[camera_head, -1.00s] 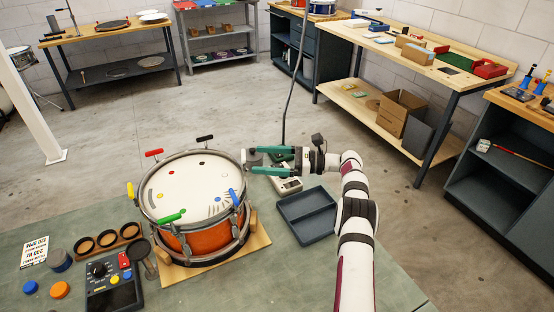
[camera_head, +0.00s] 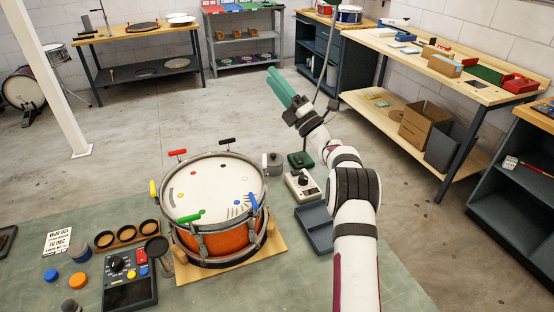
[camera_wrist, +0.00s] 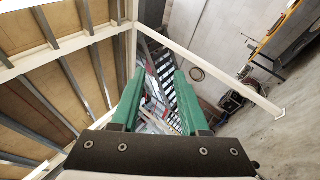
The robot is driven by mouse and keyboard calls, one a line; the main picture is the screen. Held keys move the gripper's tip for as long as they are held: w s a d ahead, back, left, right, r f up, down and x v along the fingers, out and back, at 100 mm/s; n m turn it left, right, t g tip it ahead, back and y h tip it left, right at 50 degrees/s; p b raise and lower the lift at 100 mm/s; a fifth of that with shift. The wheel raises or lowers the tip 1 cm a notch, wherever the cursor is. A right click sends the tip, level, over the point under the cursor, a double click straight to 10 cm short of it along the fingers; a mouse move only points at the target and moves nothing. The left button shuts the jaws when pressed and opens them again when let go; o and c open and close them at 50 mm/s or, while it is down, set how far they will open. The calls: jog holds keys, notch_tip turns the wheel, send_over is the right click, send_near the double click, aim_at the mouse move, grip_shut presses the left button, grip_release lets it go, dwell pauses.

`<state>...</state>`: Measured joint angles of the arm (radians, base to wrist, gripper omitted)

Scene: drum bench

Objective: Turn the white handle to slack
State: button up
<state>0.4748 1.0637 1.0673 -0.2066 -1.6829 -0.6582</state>
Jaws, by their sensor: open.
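The drum (camera_head: 213,235) has an orange shell and a pale head, and stands on a wooden board. T-shaped handles ring its rim: red (camera_head: 177,153), black (camera_head: 227,141), yellow (camera_head: 153,189), green (camera_head: 188,217) and blue (camera_head: 253,202).
A grey lidded pot (camera_head: 272,164), a white box with a dial (camera_head: 302,183) and a dark tray (camera_head: 313,226) stand right of the drum. A black control box (camera_head: 129,283) and wooden cup holder (camera_head: 126,236) lie left. The air around my gripper is clear.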

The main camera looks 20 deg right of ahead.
jog(key=a+r+m+h, duration=0.1)
jog(key=a+m+h, duration=0.1)
jog(key=m+h, duration=0.85)
jog(key=m+g+h, duration=0.4)
jog(key=m+g, duration=0.6)
jog(key=m, duration=1)
send_near(265, 164)
jog(key=x, duration=1.5)
jog(key=shift+w, duration=0.3)
jog(key=shift+r, duration=0.1)
grip_shut()
